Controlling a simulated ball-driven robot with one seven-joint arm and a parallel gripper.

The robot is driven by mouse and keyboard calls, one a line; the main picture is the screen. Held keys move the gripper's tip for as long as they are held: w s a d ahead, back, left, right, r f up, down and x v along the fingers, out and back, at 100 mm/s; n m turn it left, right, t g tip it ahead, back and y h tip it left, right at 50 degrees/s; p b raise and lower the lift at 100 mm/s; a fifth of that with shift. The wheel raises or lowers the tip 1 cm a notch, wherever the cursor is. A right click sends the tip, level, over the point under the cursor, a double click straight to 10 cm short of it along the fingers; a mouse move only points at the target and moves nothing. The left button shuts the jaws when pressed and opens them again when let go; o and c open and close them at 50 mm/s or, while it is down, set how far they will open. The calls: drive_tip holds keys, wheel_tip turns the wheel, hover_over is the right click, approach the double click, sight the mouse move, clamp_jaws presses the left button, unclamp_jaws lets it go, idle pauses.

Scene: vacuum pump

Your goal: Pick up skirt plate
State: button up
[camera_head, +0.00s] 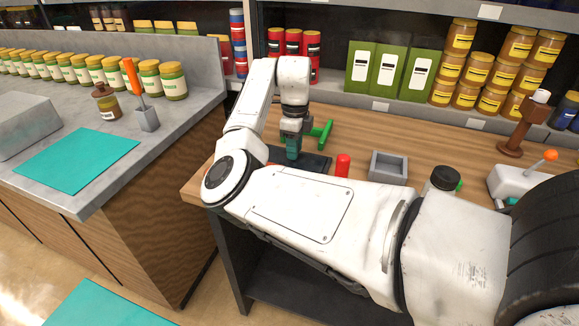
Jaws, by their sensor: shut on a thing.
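My gripper (292,147) points down over the wooden worktop at the back. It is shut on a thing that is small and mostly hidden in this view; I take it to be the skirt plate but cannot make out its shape. A dark flat plate or mat (318,161) lies on the worktop just below the fingers. I cannot tell whether the held thing touches it. A green bar-shaped part (325,133) shows just right of the fingers.
A red cylinder (343,165) and a grey open tray (388,167) stand right of my gripper. A black-capped jar (444,180) and a grey device with an orange knob (525,178) are farther right. Shelves with jars and green boxes (389,70) rise behind.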

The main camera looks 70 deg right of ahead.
clamp_jaws()
drive_tip(key=shift+r, duration=0.1)
